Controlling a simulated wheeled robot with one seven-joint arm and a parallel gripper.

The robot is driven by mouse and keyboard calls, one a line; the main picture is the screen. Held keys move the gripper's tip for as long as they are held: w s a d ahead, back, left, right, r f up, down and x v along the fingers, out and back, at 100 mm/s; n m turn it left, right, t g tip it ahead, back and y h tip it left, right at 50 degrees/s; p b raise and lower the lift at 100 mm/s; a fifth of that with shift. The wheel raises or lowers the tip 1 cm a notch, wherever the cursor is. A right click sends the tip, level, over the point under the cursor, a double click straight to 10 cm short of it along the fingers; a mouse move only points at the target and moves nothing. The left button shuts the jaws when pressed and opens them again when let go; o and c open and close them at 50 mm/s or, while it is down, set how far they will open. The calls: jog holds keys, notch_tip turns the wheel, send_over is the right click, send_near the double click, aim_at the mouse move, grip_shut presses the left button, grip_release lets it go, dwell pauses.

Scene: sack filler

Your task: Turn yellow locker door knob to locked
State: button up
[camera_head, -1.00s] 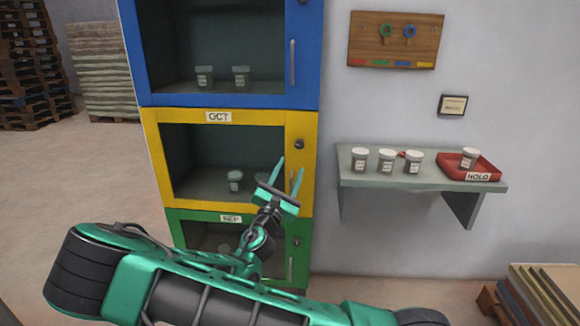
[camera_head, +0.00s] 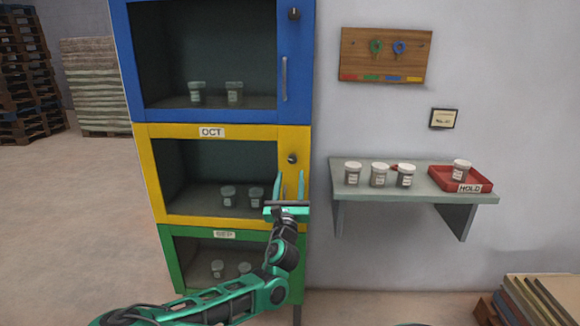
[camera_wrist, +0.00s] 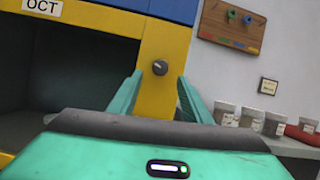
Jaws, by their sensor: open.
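The yellow locker door (camera_head: 221,130) carries an OCT label and has a dark window with jars behind it. Its dark round knob (camera_head: 292,158) sits on the right side of the yellow frame. The knob also shows in the wrist view (camera_wrist: 160,67), just beyond and between the fingertips. My gripper (camera_head: 288,174) is open and empty, pointing up in front of the yellow door's right side, with its tips a little below the knob in the head view. In the wrist view, the fingers (camera_wrist: 157,80) are apart and do not touch the knob. The yellow door's handle is mostly hidden behind my gripper.
A blue locker (camera_head: 220,116) is above and a green one (camera_head: 172,262) below. Right of the lockers, a grey wall shelf (camera_head: 420,190) holds several jars and a red HOLD tray (camera_head: 486,183). A wooden key board (camera_head: 386,60) hangs above it.

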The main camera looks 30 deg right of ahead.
aim_at(292, 161)
jog(key=x, duration=0.7)
jog(key=c, duration=1)
